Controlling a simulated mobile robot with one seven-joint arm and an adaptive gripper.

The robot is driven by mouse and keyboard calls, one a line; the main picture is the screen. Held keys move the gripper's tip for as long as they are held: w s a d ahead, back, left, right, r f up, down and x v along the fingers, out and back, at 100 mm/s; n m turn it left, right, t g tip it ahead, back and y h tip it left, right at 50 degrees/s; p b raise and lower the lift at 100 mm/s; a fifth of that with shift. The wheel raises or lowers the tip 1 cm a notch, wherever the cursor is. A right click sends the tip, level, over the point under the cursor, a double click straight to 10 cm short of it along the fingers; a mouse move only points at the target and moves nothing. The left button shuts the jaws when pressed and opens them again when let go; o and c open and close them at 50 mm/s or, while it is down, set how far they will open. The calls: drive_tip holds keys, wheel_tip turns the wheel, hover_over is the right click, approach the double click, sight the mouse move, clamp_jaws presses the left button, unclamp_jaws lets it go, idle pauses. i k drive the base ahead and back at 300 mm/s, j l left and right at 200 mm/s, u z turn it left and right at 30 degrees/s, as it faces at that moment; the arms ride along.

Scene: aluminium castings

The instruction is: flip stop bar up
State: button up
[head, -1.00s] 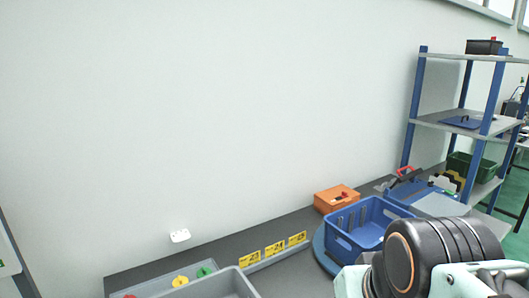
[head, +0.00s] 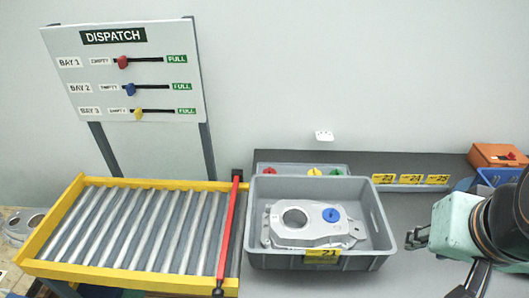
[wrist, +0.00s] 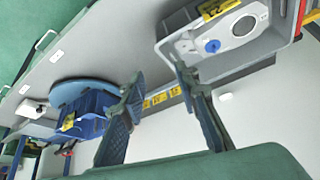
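The red stop bar (head: 228,228) lies across the right end of the roller conveyor (head: 130,228), between the rollers and a grey tote. It runs from a dark post at the back to the yellow front rail and looks lowered. In the wrist view a red strip (wrist: 300,18) at the top right looks like the same bar. My gripper (head: 417,238) is to the right of the grey tote, well away from the bar. In the wrist view my gripper's fingers (wrist: 158,78) are apart with nothing between them.
The grey tote (head: 318,262) holds a metal casting (head: 285,236) with a blue knob, and stands between my gripper and the bar. A dispatch board (head: 130,70) rises behind the conveyor. An orange box (head: 497,156) and a blue crate (head: 500,178) are at the right.

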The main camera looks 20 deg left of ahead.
sight(217, 292)
drive_tip(key=j+u, duration=0.1)
drive_tip(key=u, duration=0.3)
drive_tip(key=j+u, duration=0.1)
drive_tip(key=u, duration=0.3)
drive_tip(key=k+j+u, duration=0.1)
drive_tip(key=u, duration=0.3)
drive_tip(key=l+u, duration=0.1)
drive_tip(key=u, duration=0.55)
drive_tip(key=l+u, duration=0.2)
drive_tip(key=j+z, duration=0.9)
drive_tip(key=j+u, duration=0.1)
drive_tip(key=j, duration=0.45)
drive_tip(key=k+l+u, duration=0.3)
drive_tip(key=i+l, duration=0.05)
drive_tip(key=l, duration=0.1)
